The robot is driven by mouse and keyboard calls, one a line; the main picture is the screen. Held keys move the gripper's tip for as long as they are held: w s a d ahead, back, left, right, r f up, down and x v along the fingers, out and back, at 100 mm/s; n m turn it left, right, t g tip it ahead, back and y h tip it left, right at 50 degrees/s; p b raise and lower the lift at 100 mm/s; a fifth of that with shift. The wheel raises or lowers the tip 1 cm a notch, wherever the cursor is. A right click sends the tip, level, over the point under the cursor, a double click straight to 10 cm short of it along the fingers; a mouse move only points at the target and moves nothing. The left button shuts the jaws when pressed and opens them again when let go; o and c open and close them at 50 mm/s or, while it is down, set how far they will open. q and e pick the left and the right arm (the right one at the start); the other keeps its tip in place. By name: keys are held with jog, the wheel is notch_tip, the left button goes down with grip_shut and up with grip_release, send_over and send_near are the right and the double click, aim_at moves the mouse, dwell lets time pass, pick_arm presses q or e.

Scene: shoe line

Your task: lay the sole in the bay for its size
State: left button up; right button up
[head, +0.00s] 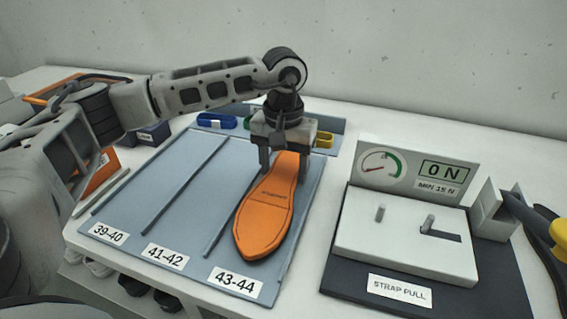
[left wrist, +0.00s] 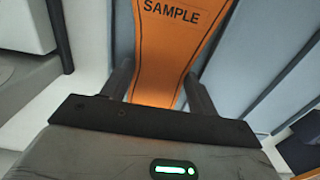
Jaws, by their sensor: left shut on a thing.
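An orange sole (head: 267,208) marked SAMPLE lies lengthwise over the 43-44 bay, the rightmost lane of the grey-blue tray (head: 140,225). My left gripper (head: 277,168) is above the far end of the sole, its fingers on either side of it, shut on it. In the left wrist view the sole (left wrist: 170,45) runs away between the two fingers (left wrist: 158,90). I cannot tell whether the whole sole touches the bay floor. The far end is partly hidden by the gripper. My right gripper is not in view.
Labels 39-40, 41-42 and 43-44 mark the tray's front edge; the other two bays are empty. Blue, green and yellow items (head: 215,120) sit behind the tray. A strap pull tester (head: 405,240) with a gauge stands at the right.

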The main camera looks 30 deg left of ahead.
pick_arm(q)
jog(key=o, duration=1.2)
notch_tip(320, 180, up, 16)
jog(key=shift+r, duration=0.1)
